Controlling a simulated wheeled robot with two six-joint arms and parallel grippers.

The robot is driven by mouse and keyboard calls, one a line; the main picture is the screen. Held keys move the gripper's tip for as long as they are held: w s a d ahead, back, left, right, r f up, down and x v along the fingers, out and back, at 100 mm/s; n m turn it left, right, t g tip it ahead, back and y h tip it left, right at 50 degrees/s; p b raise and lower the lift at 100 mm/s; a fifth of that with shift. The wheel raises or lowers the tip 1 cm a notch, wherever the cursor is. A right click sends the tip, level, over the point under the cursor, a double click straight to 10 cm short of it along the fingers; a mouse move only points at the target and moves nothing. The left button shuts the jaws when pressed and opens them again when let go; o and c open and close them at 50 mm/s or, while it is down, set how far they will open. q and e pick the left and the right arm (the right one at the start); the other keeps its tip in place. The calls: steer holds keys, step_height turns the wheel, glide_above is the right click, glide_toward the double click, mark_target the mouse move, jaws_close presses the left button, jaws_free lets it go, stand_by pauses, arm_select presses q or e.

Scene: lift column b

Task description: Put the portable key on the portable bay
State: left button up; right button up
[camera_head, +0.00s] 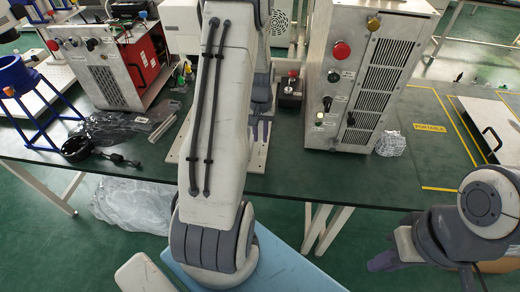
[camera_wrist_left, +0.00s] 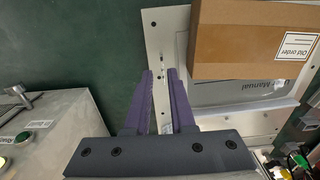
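The bay marked PORTABLE (camera_head: 430,127) is a yellow-outlined area on the dark green table, right of the tall vented machine; the part in view looks bare. I cannot make out a thing that is clearly the portable key. My left gripper's purple fingers show in the left wrist view (camera_wrist_left: 160,72), apart with nothing seen between them, over a white plate (camera_wrist_left: 158,35). In the head view, my left arm hides most of that gripper (camera_head: 259,132). My right gripper (camera_head: 383,261) is at the lower right, in front of the table; its opening is unclear.
The tall vented machine (camera_head: 345,85) stands between my left gripper and the bay. Crumpled clear plastic (camera_head: 391,144) lies by its base. A small device with a red knob (camera_head: 291,88) stands behind. A brown box (camera_wrist_left: 245,40) is near my left fingers in the wrist view.

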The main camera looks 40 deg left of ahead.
arm_select(q)
steer(key=shift+w+a+f+p, duration=0.15)
steer(key=shift+f+p, duration=0.1)
steer(key=shift+f, duration=1.3)
steer(key=shift+w+a+f+p, duration=0.1)
steer(key=shift+f+p, duration=0.1)
steer(key=shift+f, duration=1.3)
jaws_close()
